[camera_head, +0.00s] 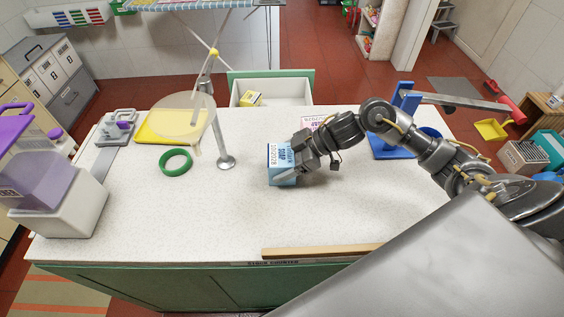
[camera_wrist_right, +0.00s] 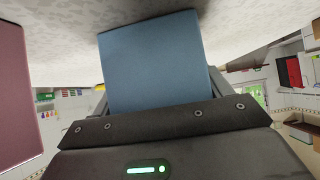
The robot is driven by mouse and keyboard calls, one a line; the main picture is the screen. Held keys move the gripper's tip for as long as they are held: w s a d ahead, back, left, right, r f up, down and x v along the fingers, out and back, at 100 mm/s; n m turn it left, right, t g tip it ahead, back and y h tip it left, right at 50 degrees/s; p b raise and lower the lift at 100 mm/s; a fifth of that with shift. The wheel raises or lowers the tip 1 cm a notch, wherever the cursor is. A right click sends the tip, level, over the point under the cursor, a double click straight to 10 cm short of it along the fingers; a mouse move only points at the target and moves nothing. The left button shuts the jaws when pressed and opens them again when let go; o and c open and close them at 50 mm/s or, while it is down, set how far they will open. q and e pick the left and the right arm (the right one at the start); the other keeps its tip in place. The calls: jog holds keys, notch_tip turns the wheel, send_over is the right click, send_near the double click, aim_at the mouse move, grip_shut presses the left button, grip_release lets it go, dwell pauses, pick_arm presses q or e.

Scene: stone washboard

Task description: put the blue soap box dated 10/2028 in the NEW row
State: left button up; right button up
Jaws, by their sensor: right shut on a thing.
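The blue soap box (camera_head: 281,173) is upright at the middle of the white counter, with SOAP lettering and a small date I cannot read surely. My right gripper (camera_head: 303,165) is shut on it from the right side. The blue box also fills the middle of the right wrist view (camera_wrist_right: 155,62), between the fingers. I cannot tell whether its base touches the counter. A pink soap box (camera_head: 311,122) stands behind my right gripper, partly hidden, and its side shows in the wrist view (camera_wrist_right: 15,90). No row label reading NEW is legible. My left gripper is out of view.
An open drawer (camera_head: 285,91) at the counter's far side holds a yellow box (camera_head: 250,99). A magnifier stand (camera_head: 226,162), green ring (camera_head: 176,162) and yellow tray (camera_head: 165,128) stand left. A blue stand (camera_head: 390,146) is right. A wooden strip (camera_head: 322,252) lines the near edge.

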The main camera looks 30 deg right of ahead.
aim_at(284, 154)
notch_tip(284, 154, up, 3)
jog(key=shift+w+b, duration=0.1)
jog(key=shift+b, duration=0.35)
jog(key=s+d+r, duration=0.2)
jog(key=s+r, duration=0.3)
jog(key=r, duration=0.1)
jog(key=shift+s, duration=0.2)
jog(key=s+r, duration=0.1)
jog(key=s, duration=0.1)
jog(key=s+d+r+b, duration=0.1)
jog(key=s, duration=0.1)
jog(key=s+d+b, duration=0.1)
jog(key=s, duration=0.1)
jog(key=shift+s+d+r, duration=0.15)
jog(key=shift+s+r, duration=0.15)
jog(key=shift+r, duration=0.1)
jog(key=shift+c, duration=0.2)
jog(key=shift+o, duration=0.2)
jog(key=shift+s+r+p, duration=0.15)
jog(key=shift+r+p, duration=0.3)
jog(key=shift+p, duration=0.45)
jog(key=shift+s+d+r+p, duration=0.2)
jog(key=shift+s+p, duration=0.35)
jog(key=shift+p, duration=0.65)
jog(key=shift+f, duration=0.1)
